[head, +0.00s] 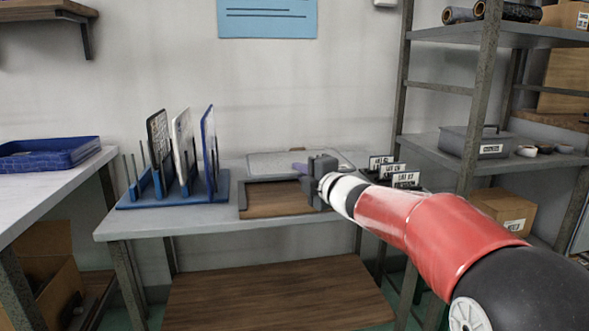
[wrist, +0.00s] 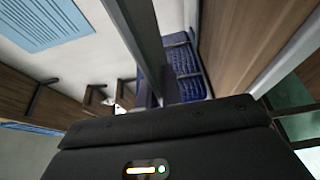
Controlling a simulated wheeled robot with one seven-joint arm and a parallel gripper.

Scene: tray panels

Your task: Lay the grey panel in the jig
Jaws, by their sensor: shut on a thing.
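The grey panel (head: 268,161) is a thin pale sheet at the back of the work table in the head view, lying roughly flat. My gripper (head: 309,170) is shut on it near its front right part; the grip itself is partly hidden by the gripper body. I cannot tell the gap between panel and jig. The panel is not clearly identifiable in the wrist view.
A blue rack (head: 222,186) with several upright panels stands left of the jig. Small labelled cards (head: 405,179) stand to the right. A metal shelf unit (head: 480,100) rises at the right. A blue tray (head: 48,153) lies on the left table. The table's front left is clear.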

